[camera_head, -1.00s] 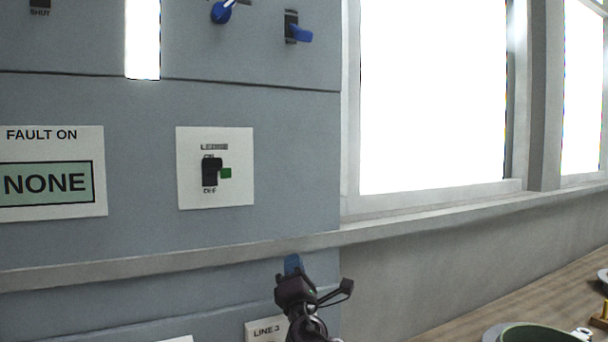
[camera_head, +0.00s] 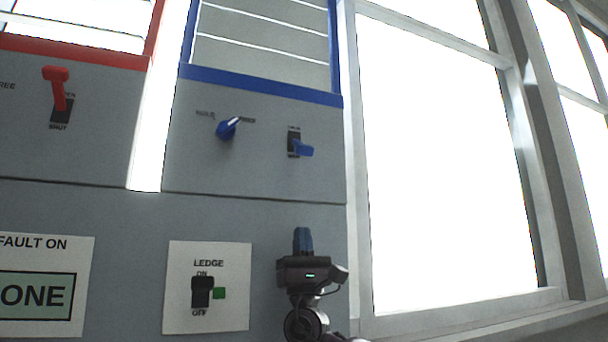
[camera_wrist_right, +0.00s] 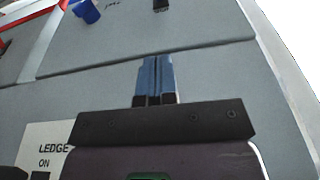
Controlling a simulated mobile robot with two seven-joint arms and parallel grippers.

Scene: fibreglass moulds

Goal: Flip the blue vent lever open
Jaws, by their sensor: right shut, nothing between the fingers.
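The blue vent lever (camera_head: 302,148) sticks out of a dark slot on the grey panel in the head view, tilted slightly down and to the right. Its small label is too blurred to read. In the wrist view only the dark lower part of its slot (camera_wrist_right: 160,5) shows at the top edge. My right gripper (camera_head: 303,232) is below the lever and apart from it, fingers pointing up. Its blue fingers (camera_wrist_right: 155,66) are shut together and empty in the wrist view. My left gripper is not in view.
A blue knob (camera_head: 228,127) sits left of the lever; it also shows in the wrist view (camera_wrist_right: 86,10). A red lever (camera_head: 58,88) is further left. The LEDGE switch (camera_head: 203,291) is left of my right gripper. A bright window (camera_head: 440,170) lies right.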

